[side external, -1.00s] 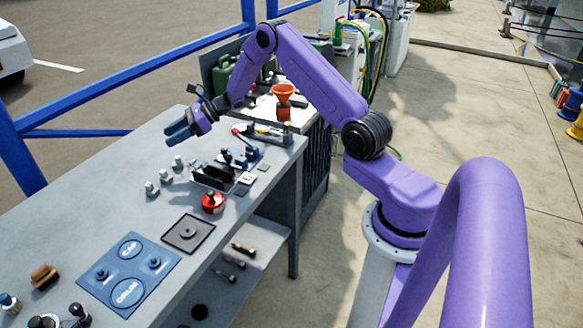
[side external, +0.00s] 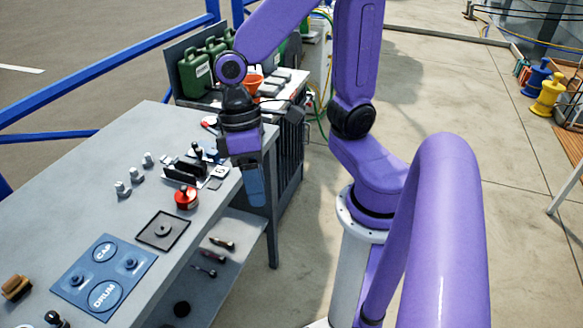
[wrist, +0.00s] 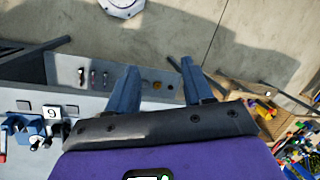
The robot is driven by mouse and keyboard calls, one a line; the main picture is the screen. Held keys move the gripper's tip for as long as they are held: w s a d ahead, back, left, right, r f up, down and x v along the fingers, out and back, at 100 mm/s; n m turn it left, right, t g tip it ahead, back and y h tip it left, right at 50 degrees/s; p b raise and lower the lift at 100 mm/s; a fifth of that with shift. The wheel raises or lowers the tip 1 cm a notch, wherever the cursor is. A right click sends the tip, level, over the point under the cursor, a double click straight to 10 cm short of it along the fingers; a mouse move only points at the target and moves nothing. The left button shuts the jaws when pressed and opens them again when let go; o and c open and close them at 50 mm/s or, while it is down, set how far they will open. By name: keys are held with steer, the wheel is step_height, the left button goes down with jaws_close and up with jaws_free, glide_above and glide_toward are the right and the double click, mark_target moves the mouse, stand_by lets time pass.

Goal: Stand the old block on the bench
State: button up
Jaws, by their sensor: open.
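My gripper (side external: 257,185) points down beside the bench's right edge, near its far end, with its fingers lower than the grey bench (side external: 135,140) top. In the wrist view the gripper (wrist: 158,75) has its two blue fingers apart with nothing between them. On the bench stand a black fitting (side external: 184,172) with upright parts, a red round piece (side external: 187,197) and a square dark tray (side external: 145,237) with a small round part at its centre. I cannot tell which thing, if any in view, is the old block.
A blue mat (side external: 112,277) marked CAP and DRUM lies at the near end. Small grey posts (side external: 135,175) stand towards the left. Tools lie on the lower shelf (side external: 225,285). Green cans (side external: 194,73) and an orange funnel (side external: 252,82) stand behind. The bench's far left is clear.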

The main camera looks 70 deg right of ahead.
steer(key=s+d+n+t+h, duration=0.1)
steer(key=s+d+n+t, duration=0.1)
steer(key=s+d+n, duration=0.2)
steer(key=shift+s+d+n+t+h, duration=0.35)
steer(key=shift+d+n, duration=0.35)
steer(key=shift+n, duration=0.9)
